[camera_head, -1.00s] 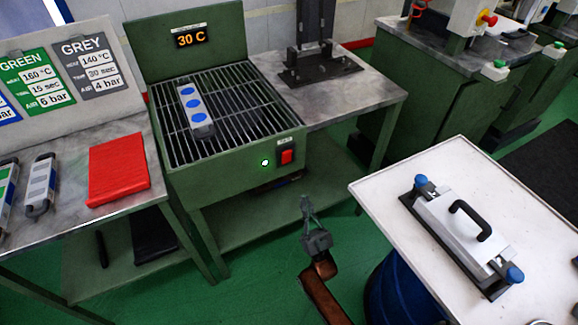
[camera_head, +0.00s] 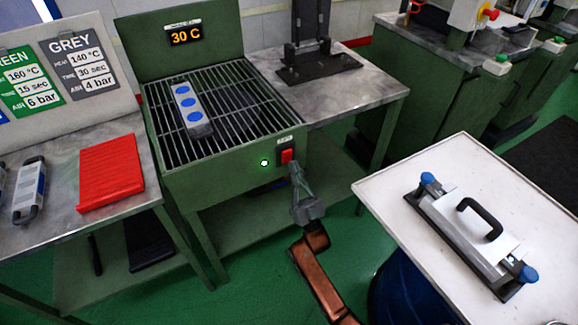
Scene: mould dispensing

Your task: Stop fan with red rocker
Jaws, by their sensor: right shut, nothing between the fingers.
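The red rocker (camera_head: 287,156) sits on the front panel of the green fan box (camera_head: 215,178), right of a lit green-white lamp (camera_head: 264,163). My right gripper (camera_head: 294,166) is shut and empty, with its fingertips at the lower edge of the rocker. I cannot tell whether they touch it. The display (camera_head: 187,35) behind the grille reads 30 C. A grey mould with blue round spots (camera_head: 191,110) lies on the grille (camera_head: 240,100). My left gripper is not in view.
A red ribbed tray (camera_head: 110,172) and a grey mould (camera_head: 28,190) lie on the left bench. A white table (camera_head: 400,185) at right bears a silver mould with a black handle (camera_head: 465,232).

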